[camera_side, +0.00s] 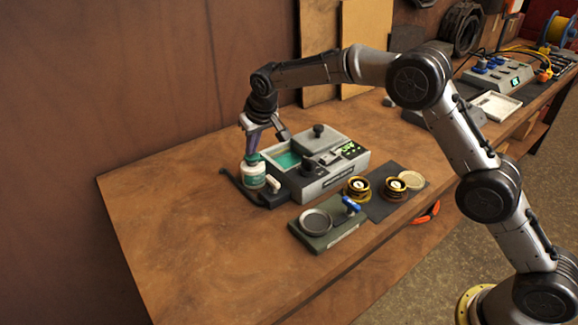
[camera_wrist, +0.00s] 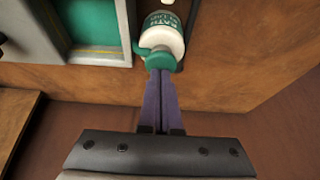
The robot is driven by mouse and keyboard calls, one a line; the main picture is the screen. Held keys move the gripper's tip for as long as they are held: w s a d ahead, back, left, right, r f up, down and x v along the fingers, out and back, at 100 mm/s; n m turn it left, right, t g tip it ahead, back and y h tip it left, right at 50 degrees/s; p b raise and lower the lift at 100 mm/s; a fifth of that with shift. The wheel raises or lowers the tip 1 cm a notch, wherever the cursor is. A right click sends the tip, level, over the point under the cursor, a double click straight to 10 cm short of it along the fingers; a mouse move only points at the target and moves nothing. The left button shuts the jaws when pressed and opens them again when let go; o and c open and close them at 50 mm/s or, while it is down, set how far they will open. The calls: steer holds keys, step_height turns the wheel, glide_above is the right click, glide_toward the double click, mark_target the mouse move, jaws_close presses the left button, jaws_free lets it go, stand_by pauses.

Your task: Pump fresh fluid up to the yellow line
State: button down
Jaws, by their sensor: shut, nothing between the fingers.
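A white bottle (camera_side: 254,178) with a green label and a green pump head stands at the left end of a grey bath unit (camera_side: 318,185). The bottle also shows in the wrist view (camera_wrist: 163,38), its green pump head (camera_wrist: 157,60) towards my fingers. The unit's open basin (camera_side: 284,160) holds teal fluid; in the wrist view a yellow line (camera_wrist: 98,49) runs along the basin's near edge. My gripper (camera_side: 252,153) is shut and empty, pointing down with its purple fingertips (camera_wrist: 160,74) at the pump head. I cannot tell whether they press on it.
A dark tray with a round dish (camera_side: 316,222) and a blue-handled part (camera_side: 350,204) sits in front of the unit. Brass-coloured round pieces (camera_side: 358,187) lie on a dark mat to the right. A wooden wall stands behind. The bench's left part is clear.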

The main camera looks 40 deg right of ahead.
steer(key=shift+r, duration=2.7)
